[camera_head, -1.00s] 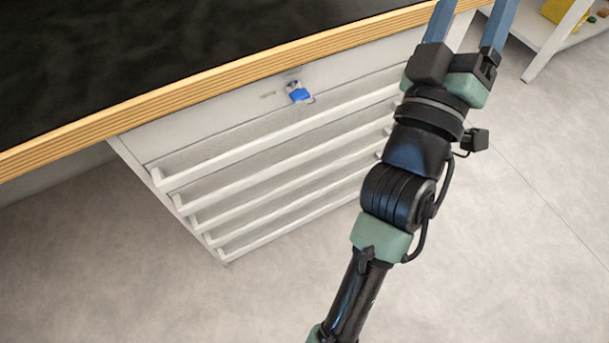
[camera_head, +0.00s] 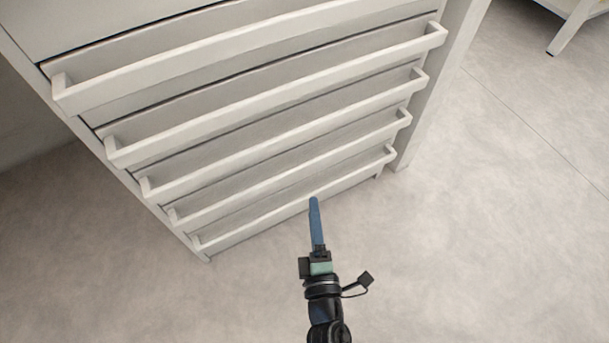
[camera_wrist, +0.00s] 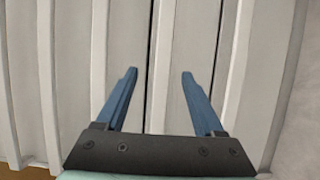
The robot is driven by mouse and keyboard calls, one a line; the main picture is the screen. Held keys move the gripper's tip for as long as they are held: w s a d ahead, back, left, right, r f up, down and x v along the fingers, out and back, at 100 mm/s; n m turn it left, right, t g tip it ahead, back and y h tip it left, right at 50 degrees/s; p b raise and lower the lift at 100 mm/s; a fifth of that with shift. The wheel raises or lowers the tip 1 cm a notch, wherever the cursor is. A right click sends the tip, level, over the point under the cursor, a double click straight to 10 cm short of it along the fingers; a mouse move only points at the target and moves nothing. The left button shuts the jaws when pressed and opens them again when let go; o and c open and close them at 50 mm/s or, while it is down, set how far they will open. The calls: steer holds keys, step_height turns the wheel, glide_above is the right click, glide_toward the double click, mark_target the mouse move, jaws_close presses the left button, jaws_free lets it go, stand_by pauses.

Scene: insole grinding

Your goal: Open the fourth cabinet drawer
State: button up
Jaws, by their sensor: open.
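The grey-white cabinet (camera_head: 62,110) has a stack of drawers with long pale bar handles; all look shut. The fourth drawer's handle (camera_head: 290,170) is the second bar from the bottom in the head view. My gripper (camera_head: 313,200) is in front of the lower drawers, its blue fingers edge-on and overlapping the lowest handle's line of sight. In the wrist view, my gripper (camera_wrist: 158,72) is open and empty. One upright-looking handle bar (camera_wrist: 162,50) appears between its fingertips. I cannot tell which drawer that bar belongs to, or how far away it is.
Clear grey floor (camera_head: 480,230) lies in front and to the right. A white leg (camera_head: 570,28) of other furniture stands at the upper right. A brown edge (camera_wrist: 25,172) shows at the wrist view's lower left.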

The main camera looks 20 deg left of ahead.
mark_target(306, 170)
steer(key=b+x, duration=0.1)
steer(key=x, duration=0.2)
steer(key=b+x, duration=0.2)
steer(key=x, duration=0.2)
steer(key=f+b+x, duration=0.1)
steer(key=b+x, duration=0.1)
steer(key=x, duration=0.2)
steer(key=shift+a, duration=0.35)
steer(key=shift+w+a+r, duration=0.1)
steer(key=shift+w+a, duration=0.2)
steer(key=shift+w, duration=0.35)
jaws_close()
stand_by(0.3)
